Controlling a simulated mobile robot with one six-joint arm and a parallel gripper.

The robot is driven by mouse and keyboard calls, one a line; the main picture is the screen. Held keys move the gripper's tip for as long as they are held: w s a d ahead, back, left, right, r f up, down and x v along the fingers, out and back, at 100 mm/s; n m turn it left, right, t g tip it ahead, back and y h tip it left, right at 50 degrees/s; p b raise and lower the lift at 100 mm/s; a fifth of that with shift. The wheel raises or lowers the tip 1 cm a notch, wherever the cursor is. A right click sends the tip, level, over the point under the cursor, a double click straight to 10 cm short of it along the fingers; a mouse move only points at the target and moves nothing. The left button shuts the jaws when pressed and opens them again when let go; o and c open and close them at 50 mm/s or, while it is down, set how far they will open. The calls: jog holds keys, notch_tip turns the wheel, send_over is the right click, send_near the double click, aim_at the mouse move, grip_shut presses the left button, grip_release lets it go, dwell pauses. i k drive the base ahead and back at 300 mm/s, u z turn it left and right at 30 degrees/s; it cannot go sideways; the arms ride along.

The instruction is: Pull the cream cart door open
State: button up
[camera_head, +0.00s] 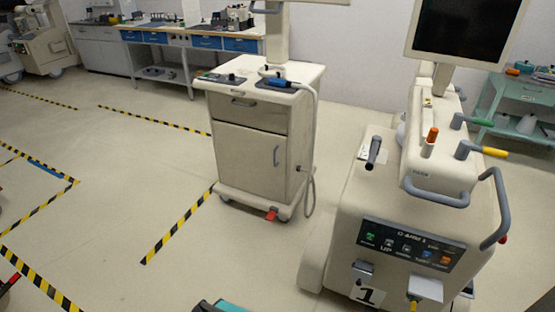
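The cream cart (297,135) stands on wheels near the middle of the camera_head view. Its door (240,163) is the lower front panel and looks shut. A grey upright bar handle (276,156) is on the door's right side. Above the door is a shut drawer (247,114) with a dark horizontal handle. A red pedal (271,214) shows at the cart's base. I cannot make out my gripper in this view. A dark and teal piece is cut off at the bottom edge, and I cannot tell what it is.
A large cream machine (346,215) with a monitor (464,28) stands at the right. A cable (314,120) hangs down the cart's right side. Workbenches (220,42) line the back wall. The floor (150,175) left of and before the cart is clear, with striped tape.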

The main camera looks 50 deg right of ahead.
aim_at(252, 161)
jog(key=u, duration=0.1)
jog(key=i, duration=0.9)
jog(key=z, duration=0.1)
